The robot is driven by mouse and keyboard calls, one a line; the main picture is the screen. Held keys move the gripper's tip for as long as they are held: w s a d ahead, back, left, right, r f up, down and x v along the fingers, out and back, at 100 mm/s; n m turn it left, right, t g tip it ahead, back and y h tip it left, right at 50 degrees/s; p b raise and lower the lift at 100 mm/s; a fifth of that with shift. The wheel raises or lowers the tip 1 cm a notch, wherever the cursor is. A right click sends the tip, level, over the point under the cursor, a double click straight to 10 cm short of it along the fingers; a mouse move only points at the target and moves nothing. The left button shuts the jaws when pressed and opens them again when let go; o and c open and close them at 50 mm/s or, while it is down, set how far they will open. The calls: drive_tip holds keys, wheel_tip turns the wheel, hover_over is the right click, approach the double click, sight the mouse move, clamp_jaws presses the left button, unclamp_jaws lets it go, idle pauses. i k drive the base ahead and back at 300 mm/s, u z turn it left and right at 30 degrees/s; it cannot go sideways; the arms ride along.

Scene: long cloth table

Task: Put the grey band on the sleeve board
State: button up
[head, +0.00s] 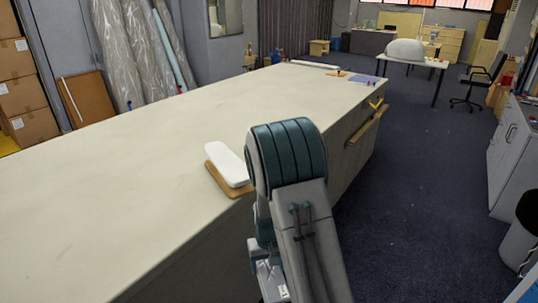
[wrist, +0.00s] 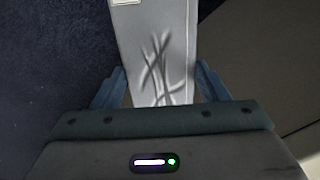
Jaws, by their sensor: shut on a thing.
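The sleeve board (head: 228,164), a white padded top over a wooden base, stands on the near right edge of the table in the head view, just left of my arm. In the wrist view my gripper (wrist: 160,76) has one blue finger on each side of the grey band (wrist: 155,30). It is shut on the band, which shows dark crease-like marks and a pale patch at its top end. The band reaches out of the top of the picture. In the head view my arm bends down beside the table, and the gripper and band cannot be made out clearly. The sleeve board carries no band.
The long cloth-covered table (head: 110,190) is mostly bare. Small items and a blue sheet (head: 367,79) lie at its far end. A wooden rail (head: 367,125) sticks out from its right side. Dark carpet (head: 430,200) is free to the right, up to a grey cabinet (head: 514,150).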

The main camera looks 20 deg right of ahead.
sight(226, 159)
drive_tip(key=z, duration=1.4)
drive_tip(key=i, duration=0.75)
drive_tip(key=u, duration=1)
